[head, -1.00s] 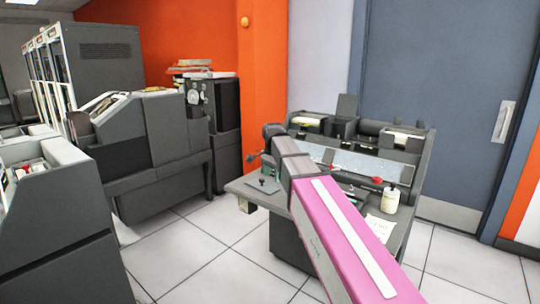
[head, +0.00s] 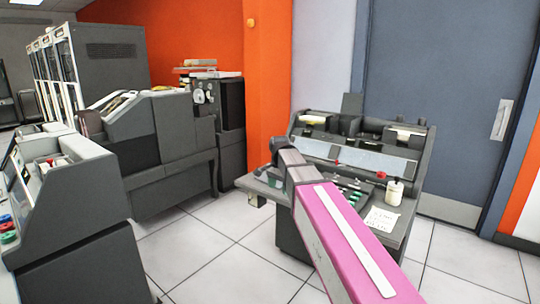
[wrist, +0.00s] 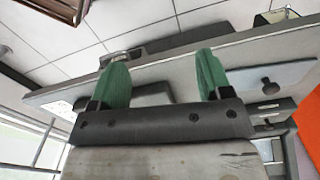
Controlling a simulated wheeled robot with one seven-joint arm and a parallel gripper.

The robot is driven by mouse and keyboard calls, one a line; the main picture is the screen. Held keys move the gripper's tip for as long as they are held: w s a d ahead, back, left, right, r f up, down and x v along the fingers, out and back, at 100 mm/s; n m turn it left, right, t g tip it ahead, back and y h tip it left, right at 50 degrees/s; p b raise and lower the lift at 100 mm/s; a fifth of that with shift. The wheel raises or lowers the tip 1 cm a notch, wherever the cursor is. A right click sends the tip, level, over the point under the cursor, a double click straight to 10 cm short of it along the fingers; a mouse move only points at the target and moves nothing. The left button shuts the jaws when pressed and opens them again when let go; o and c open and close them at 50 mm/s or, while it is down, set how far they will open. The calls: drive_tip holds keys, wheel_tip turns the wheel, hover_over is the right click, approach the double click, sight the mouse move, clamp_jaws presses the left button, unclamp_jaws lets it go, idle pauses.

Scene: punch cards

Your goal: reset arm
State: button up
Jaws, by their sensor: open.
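My arm, with a pink link (head: 345,235) and a grey joint section (head: 292,165), reaches from the lower right toward the grey punch-card desk machine (head: 365,152). In the wrist view my gripper (wrist: 162,65) has two green fingers set wide apart, with nothing between them. In the head view the gripper is mostly hidden by the arm; I cannot tell its exact height or distance from the desk.
A white bottle (head: 394,192) and a paper sheet (head: 378,219) are on the desk's right side. A grey console (head: 75,225) stands at the left, with another grey machine (head: 165,135) behind. Tiled floor (head: 215,262) is clear between. A blue-grey door (head: 440,90) is behind the desk.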

drive_tip(key=s+d+f+n, duration=0.4)
drive_tip(key=s+d+f, duration=0.3)
drive_tip(key=f, duration=0.5)
drive_tip(key=s+d+f+n, duration=0.5)
drive_tip(key=s+d+f, duration=0.3)
drive_tip(key=s+f, duration=0.2)
wheel_tip(320, 180, down, 3)
drive_tip(key=shift+r, duration=0.15)
